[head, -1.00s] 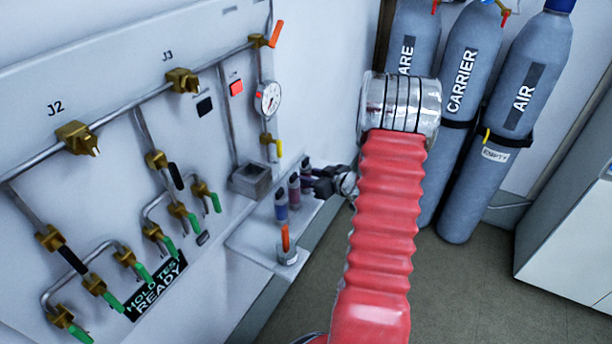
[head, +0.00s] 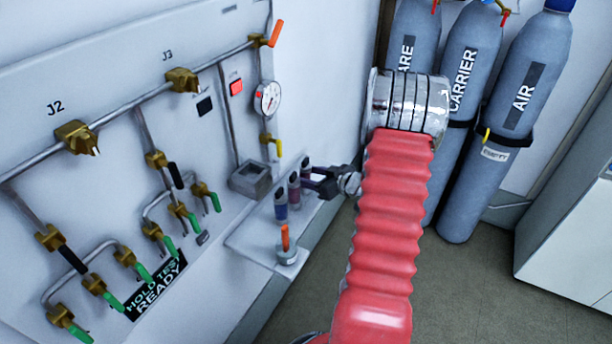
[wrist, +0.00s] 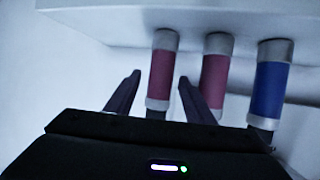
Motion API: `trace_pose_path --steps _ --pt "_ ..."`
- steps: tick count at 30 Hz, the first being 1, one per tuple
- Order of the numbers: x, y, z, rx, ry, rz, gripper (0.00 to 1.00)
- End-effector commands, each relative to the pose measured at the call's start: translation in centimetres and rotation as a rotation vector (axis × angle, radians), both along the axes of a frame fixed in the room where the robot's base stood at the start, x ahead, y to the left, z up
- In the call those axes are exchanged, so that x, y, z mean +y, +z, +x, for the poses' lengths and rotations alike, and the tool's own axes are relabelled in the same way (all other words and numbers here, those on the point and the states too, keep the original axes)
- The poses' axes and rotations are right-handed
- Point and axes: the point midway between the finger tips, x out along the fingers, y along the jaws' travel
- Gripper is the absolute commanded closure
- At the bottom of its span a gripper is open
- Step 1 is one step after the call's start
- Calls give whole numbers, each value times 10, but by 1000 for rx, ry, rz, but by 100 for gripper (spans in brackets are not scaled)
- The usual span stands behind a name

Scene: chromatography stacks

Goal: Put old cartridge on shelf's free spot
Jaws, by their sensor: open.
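Three cartridges stand in a row on the wall shelf (head: 250,241). The nearest has a blue body (head: 281,208). Behind it stand a dark red one (head: 294,190) and a far one (head: 306,172) beside my gripper (head: 318,182). The wrist view shows them upside down, hanging from the shelf edge (wrist: 200,12): a red cartridge (wrist: 162,72) at left, another red one (wrist: 214,70), and the blue one (wrist: 270,85) at right. My gripper's fingers (wrist: 160,82) are open, one on each side of the left red cartridge. I cannot tell whether they touch it.
A grey open-topped block (head: 250,180) is fixed to the wall above the shelf. An orange-topped fitting (head: 286,246) stands at the shelf's near end. Valves, pipes and a gauge (head: 268,98) line the wall. Gas cylinders (head: 462,110) stand behind my arm.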

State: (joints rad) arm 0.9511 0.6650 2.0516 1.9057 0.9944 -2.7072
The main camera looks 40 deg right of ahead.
Motion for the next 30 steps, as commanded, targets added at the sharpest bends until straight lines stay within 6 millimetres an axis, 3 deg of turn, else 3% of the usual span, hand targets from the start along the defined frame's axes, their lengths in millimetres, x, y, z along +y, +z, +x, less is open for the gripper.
trace_pose_path --steps 16,21,30 --pt "-7 35 -83 -1 -2 -1 51" --pt "-7 39 -94 0 0 1 51" --pt "-7 40 -95 0 1 2 51"
